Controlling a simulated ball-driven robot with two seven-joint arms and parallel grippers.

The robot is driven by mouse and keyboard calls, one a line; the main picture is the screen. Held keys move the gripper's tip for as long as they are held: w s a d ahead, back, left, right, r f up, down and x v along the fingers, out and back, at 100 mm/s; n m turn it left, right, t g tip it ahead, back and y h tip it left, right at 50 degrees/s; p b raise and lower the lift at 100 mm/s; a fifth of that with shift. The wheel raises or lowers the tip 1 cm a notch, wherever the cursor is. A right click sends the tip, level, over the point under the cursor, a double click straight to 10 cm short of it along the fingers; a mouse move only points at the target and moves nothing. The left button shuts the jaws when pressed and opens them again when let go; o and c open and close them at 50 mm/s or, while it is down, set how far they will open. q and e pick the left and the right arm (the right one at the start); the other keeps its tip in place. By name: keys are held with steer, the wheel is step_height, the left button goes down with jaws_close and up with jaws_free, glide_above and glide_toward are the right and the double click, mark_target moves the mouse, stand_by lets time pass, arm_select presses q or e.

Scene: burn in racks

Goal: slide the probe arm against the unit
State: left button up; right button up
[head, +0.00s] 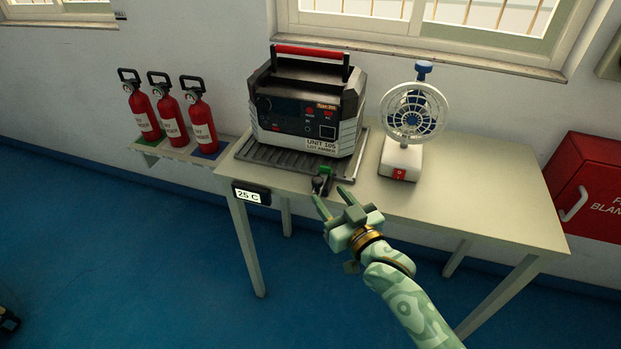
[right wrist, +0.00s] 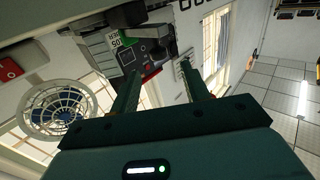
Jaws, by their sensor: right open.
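The unit (head: 305,105), a grey and black box with a red handle and a "UNIT 105" label, stands upright on a dark ribbed tray (head: 262,160) on the table. A small dark piece with a green top (head: 325,172), which looks like the probe arm, sits at the tray's front edge, just in front of the unit. Whether it touches the unit I cannot tell. My right gripper (head: 331,197) is open and empty, just in front of this piece, its fingers pointing toward it. The right wrist view shows both fingers apart (right wrist: 159,78). My left gripper is not in view.
A white fan (head: 414,115) stands right of the unit on the pale table (head: 480,185). A "25 C" display (head: 251,195) hangs at the table's front edge. Several red extinguishers (head: 171,115) stand on a shelf at the left. A red cabinet (head: 590,185) is at the right.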

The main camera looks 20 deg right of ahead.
mark_target(320, 185)
steer(key=w, duration=0.2)
steer(key=w+a+b, duration=0.1)
steer(key=w, duration=0.2)
steer(key=w+b, duration=0.1)
steer(key=w, duration=0.2)
steer(key=shift+a+f, duration=0.2)
steer(key=shift+a, duration=0.05)
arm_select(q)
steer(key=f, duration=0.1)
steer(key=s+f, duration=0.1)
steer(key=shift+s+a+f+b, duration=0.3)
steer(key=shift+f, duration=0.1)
arm_select(e)
steer(key=shift+w+r, duration=0.15)
steer(key=shift+w, duration=0.2)
